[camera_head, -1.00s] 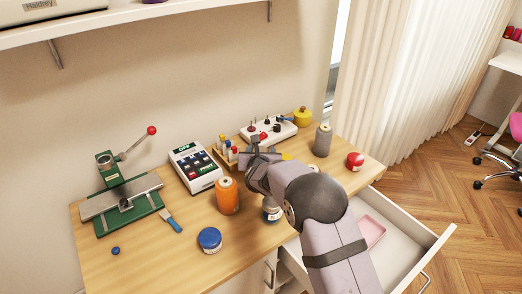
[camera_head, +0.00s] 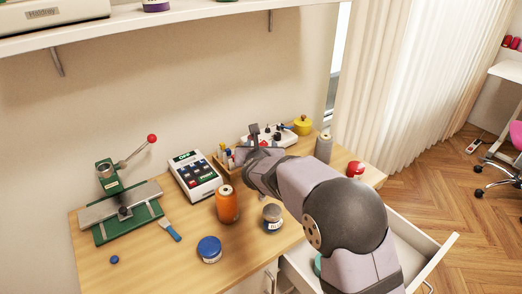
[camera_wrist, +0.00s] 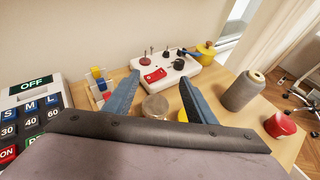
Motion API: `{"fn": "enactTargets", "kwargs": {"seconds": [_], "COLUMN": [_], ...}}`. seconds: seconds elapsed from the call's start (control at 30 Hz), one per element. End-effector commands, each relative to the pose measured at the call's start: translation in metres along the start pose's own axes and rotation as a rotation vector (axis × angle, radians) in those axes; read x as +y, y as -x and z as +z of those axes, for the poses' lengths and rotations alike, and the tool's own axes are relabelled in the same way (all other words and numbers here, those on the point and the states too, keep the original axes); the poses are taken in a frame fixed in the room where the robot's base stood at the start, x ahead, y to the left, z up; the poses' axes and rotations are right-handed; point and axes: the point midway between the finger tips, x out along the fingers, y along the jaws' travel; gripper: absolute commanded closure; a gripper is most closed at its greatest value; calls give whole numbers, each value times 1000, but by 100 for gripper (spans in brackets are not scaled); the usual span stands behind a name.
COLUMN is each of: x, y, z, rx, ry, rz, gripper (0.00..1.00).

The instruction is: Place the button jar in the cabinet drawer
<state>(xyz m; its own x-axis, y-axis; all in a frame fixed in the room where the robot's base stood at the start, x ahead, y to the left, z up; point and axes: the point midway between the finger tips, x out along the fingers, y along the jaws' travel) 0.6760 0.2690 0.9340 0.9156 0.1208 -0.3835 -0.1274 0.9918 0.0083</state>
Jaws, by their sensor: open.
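In the wrist view, a round, pale-lidded jar (camera_wrist: 155,106) stands on the desk between my gripper's blue fingers (camera_wrist: 155,92). It may be the button jar; no label shows. The fingers are apart, and I cannot tell whether they reach down around it. In the head view, my gripper (camera_head: 256,143) is over the back of the desk and hides that spot. A grey-lidded jar (camera_head: 272,217) and a blue-lidded jar (camera_head: 209,249) stand nearer the front. The cabinet drawer (camera_head: 442,249) is pulled open at the lower right, partly hidden by my arm.
An orange spool (camera_head: 227,205), a keypad box (camera_head: 194,176) and a green press (camera_head: 125,210) stand to the left. In the wrist view, a grey thread cone (camera_wrist: 243,91) and a red pincushion (camera_wrist: 280,125) are to the right. A white knob board (camera_wrist: 165,72) is behind the jar.

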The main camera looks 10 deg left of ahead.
Motion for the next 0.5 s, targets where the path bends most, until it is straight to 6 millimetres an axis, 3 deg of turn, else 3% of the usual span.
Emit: {"fn": "enactTargets", "kwargs": {"seconds": [0.5], "x": [0], "y": [4], "z": [-3], "rx": [25], "ry": [6], "rz": [6], "gripper": [39]}}
